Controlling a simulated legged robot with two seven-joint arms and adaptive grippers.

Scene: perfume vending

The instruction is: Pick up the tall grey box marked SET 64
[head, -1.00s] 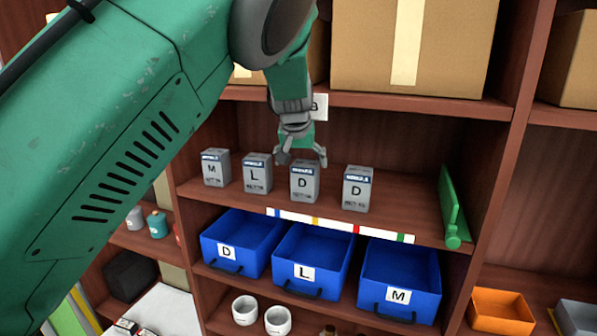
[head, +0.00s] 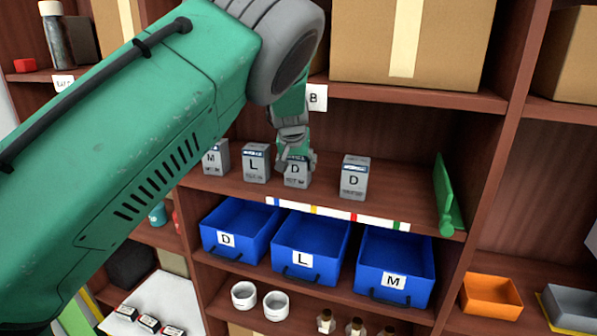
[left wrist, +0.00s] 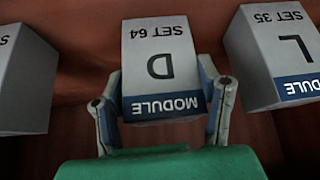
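The grey SET 64 box (head: 296,173) has a large D and a blue MODULE band. It stands upright on the middle shelf, third from the left in a row of grey boxes. My left gripper (head: 298,160) has come down over it from above and behind, partly hiding its top. In the left wrist view the SET 64 box (left wrist: 160,65) appears upside down, centred between the two fingers (left wrist: 163,105). The fingertips lie against its two sides and look shut on it. The box looks still on the shelf. My right gripper is in neither view.
An L box, SET 35 (head: 256,162), stands close on the left, with an M box (head: 215,158) beyond it. Another D box (head: 353,177) stands to the right. Blue bins (head: 310,265) sit below; cardboard boxes above.

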